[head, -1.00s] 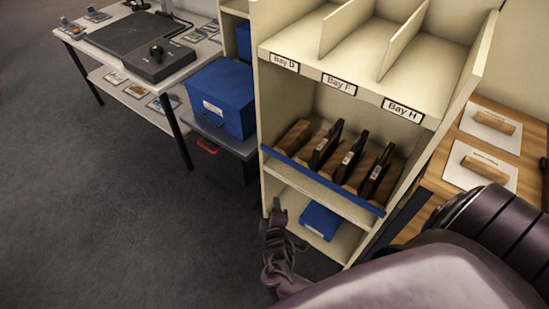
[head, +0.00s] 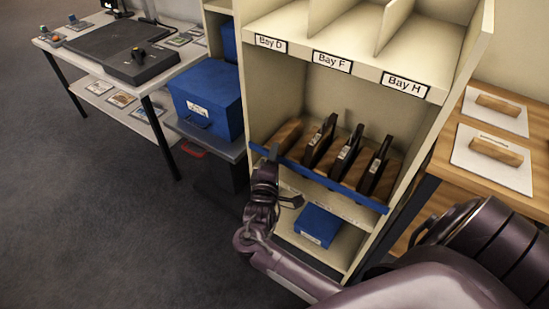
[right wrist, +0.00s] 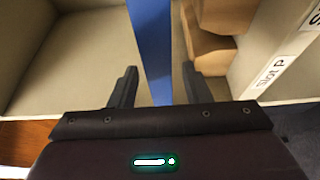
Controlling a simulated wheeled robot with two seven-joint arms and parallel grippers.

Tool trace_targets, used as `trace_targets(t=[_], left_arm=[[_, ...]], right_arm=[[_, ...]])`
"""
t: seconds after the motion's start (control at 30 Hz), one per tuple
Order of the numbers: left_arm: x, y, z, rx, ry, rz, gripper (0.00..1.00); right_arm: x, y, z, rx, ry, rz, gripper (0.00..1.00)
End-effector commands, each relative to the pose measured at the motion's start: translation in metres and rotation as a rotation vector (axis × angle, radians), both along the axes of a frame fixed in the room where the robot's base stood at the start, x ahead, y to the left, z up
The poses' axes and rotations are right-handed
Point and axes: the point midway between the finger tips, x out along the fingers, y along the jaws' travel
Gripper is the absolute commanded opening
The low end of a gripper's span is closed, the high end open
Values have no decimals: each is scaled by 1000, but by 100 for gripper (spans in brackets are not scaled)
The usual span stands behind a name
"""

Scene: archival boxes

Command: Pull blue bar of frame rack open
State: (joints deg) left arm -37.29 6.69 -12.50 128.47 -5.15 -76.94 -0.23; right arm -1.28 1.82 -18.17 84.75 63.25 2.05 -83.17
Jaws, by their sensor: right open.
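The blue bar (head: 335,186) runs along the front edge of the middle shelf of the cream frame rack (head: 430,150). Behind it, dark frames (head: 346,158) stand upright in wooden slots. My right gripper (head: 285,177) is at the bar's left part, in front of the rack. In the right wrist view, the blue bar (right wrist: 152,45) passes through the gap between the two spread fingers (right wrist: 157,85), with space on both sides. I cannot tell whether the fingertips reach past the bar. My left gripper is out of view.
A small blue box (head: 318,225) lies on the shelf below the bar. A larger blue box (head: 207,98) is left of the rack. A wooden table (head: 440,176) with white sheets stands at the right. Grey floor (head: 90,220) is free at the left.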

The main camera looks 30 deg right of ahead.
Motion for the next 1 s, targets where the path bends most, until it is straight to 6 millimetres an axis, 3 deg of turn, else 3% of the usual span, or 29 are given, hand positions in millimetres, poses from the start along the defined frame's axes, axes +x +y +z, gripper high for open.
trace_targets(t=[0.33,0.67,1.0], left_arm=[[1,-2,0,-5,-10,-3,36],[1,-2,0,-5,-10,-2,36],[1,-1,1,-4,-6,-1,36]], right_arm=[[4,-4,0,2,1,1,44],[4,-4,0,2,1,1,2],[3,-3,0,3,1,5,0]])
